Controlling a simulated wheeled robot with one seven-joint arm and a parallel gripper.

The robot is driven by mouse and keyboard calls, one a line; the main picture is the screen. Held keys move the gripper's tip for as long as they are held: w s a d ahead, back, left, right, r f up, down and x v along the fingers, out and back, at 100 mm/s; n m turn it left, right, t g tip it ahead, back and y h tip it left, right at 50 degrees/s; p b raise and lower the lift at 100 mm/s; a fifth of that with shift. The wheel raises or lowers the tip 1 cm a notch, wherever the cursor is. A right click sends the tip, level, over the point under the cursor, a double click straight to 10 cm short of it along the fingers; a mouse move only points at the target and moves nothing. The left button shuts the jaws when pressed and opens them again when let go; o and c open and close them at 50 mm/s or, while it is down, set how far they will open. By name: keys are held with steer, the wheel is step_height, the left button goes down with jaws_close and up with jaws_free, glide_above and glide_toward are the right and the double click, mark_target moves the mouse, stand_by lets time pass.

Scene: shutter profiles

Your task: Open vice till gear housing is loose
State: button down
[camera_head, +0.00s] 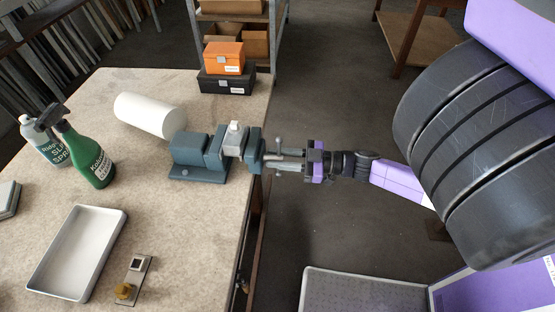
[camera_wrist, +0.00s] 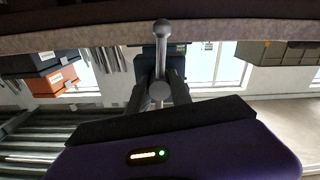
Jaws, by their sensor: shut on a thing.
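The blue-grey vice (camera_head: 190,153) is fixed at the right edge of the bench. A pale grey gear housing (camera_head: 234,138) sits between its jaws, its top showing above them. I cannot tell from here how tightly it is held. The vice handle (camera_head: 279,145) is a metal bar with a ball end, on the vice's right side. It stands upright in the wrist view (camera_wrist: 162,35). My gripper (camera_head: 276,160) reaches in from the right, beyond the bench edge, and is shut on the handle. In the wrist view its two fingers lie either side of the handle's round hub.
A white roll (camera_head: 148,114) lies behind the vice. A green spray bottle (camera_head: 86,155), a grey tray (camera_head: 77,252) and a small metal plate with a brass part (camera_head: 126,291) are on the bench left. Orange (camera_head: 224,57) and black (camera_head: 226,82) boxes stand behind.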

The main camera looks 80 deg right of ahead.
steer(key=n+b, duration=0.1)
steer(key=n, duration=0.3)
steer(key=shift+f, duration=0.1)
steer(key=shift+n+b, duration=0.5)
steer(key=shift+n, duration=0.6)
steer(key=shift+w+n, duration=0.1)
steer(key=shift+n, duration=0.2)
steer(key=shift+a+r, duration=0.1)
steer(key=shift+r, duration=0.1)
steer(key=c, duration=1.2)
jaws_free()
steer(key=shift+w, duration=0.1)
steer(key=shift+o, duration=0.2)
steer(key=shift+f, duration=0.1)
steer(key=shift+s+f, duration=0.1)
steer(key=shift+s, duration=0.5)
steer(key=s+b, duration=0.2)
steer(key=s, duration=0.4)
steer(key=shift+s+d, duration=0.35)
steer(key=shift+s, duration=0.05)
